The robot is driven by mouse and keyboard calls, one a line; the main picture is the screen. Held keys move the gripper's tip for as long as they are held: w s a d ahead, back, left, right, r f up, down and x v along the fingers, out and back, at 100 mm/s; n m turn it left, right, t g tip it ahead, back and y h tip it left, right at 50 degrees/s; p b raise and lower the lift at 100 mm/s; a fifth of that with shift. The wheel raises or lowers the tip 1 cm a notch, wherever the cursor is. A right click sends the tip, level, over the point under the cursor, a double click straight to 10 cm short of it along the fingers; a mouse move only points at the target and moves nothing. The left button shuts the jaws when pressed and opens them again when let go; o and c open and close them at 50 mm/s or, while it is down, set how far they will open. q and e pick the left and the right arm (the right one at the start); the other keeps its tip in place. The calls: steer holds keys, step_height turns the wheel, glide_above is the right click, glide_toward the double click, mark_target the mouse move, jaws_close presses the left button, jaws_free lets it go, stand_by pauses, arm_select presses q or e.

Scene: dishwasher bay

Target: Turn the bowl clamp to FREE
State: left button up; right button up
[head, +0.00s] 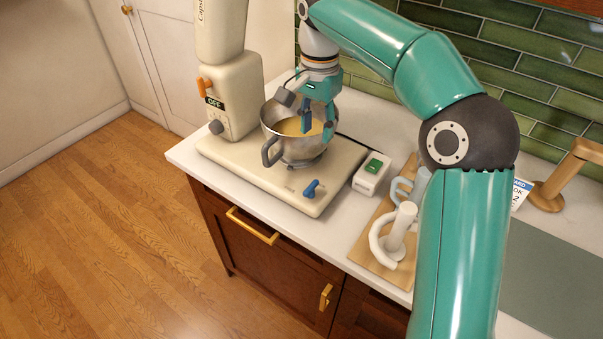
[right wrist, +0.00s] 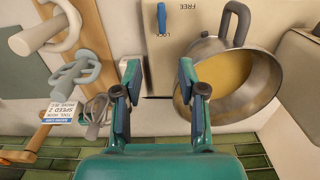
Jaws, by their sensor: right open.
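The bowl clamp is a small blue lever (head: 313,188) at the front right of the cream mixer base (head: 335,180). In the right wrist view the blue lever (right wrist: 162,18) is at the top edge, partly cut off, beside the printed words FREE and LOCK; it appears to point toward LOCK. The steel bowl (head: 283,150) with yellow batter stands on the base. My right gripper (head: 305,112) is over the bowl area in the head view, behind and above the lever. Its fingers (right wrist: 162,95) are apart with nothing between them. My left gripper is not in view.
The mixer's head (head: 221,30) is tilted up; its display reads OFF. A white box with a green button (head: 374,168) stands right of the base. A wooden board (head: 368,247) with mixing tools lies further right, with a paper stand (head: 565,175) behind. The worktop's front edge is near the lever.

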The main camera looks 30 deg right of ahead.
mark_target(311, 185)
steer(key=f, duration=1.1)
steer(key=a+f, duration=0.1)
steer(key=f, duration=0.4)
steer(key=shift+w+f, duration=0.15)
steer(key=shift+c, duration=0.3)
jaws_close()
steer(key=shift+d, duration=0.15)
